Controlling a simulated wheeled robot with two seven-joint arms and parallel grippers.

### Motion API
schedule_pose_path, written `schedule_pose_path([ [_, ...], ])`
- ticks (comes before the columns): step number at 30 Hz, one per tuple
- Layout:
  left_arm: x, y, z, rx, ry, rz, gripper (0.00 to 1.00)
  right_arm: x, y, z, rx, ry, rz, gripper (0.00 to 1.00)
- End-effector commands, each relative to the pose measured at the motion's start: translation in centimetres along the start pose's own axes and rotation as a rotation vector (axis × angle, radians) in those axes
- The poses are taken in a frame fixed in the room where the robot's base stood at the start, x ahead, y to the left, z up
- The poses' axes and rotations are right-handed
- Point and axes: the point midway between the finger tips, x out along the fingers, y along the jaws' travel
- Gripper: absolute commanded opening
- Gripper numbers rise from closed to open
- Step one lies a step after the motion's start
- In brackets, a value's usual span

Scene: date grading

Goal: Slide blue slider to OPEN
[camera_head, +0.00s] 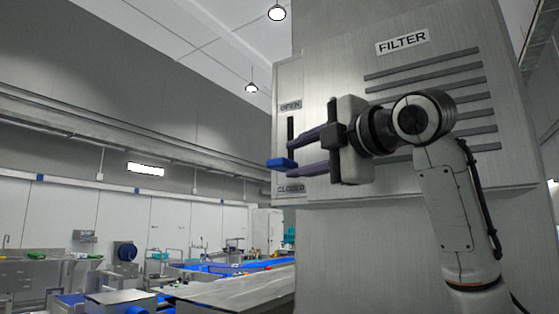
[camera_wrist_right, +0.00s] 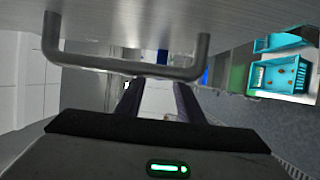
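The blue slider (camera_head: 281,164) is near the lower end of a dark vertical slot (camera_head: 290,128) on the grey filter cabinet, just above the CLOSED label (camera_head: 291,189). The OPEN label (camera_head: 291,105) is above the slot. My right gripper (camera_head: 291,154) reaches in from the right along the cabinet face, its dark fingers spread one above the other. The lower fingertip is close to the slider; I cannot tell if they touch. In the right wrist view the fingers (camera_wrist_right: 157,88) are also apart, with tips partly hidden behind a grey bar. My left gripper is not in view.
A grey bracket-shaped bar (camera_wrist_right: 125,66) crosses close in front of the fingers in the right wrist view. Several dark slats (camera_head: 425,66) lie right of the slot under the FILTER sign (camera_head: 402,41). A turquoise crate (camera_wrist_right: 284,75) stands in the background. The space left of the cabinet is free.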

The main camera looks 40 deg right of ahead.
Motion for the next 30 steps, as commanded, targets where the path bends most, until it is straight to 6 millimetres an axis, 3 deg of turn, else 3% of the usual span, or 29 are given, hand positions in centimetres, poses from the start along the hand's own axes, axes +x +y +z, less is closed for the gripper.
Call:
schedule_pose_path([
  [3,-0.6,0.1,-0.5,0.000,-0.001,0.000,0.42,2.4,0.1,-0.1,0.000,0.002,-0.004,0.34],
  [9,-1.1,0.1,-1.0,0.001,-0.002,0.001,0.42,5.2,0.1,-0.1,0.002,0.002,-0.001,0.34],
  [21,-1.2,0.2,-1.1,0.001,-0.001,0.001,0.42,6.2,0.0,-0.1,0.000,0.001,0.002,0.34],
  [22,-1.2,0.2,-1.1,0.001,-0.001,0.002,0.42,6.2,0.0,-0.1,0.000,0.001,0.002,0.33],
  [28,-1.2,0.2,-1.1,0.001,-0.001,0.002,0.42,6.1,0.0,-0.1,0.000,0.001,0.002,0.00],
  [30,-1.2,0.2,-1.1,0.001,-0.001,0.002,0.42,6.1,0.0,-0.1,0.000,0.001,0.001,0.00],
])
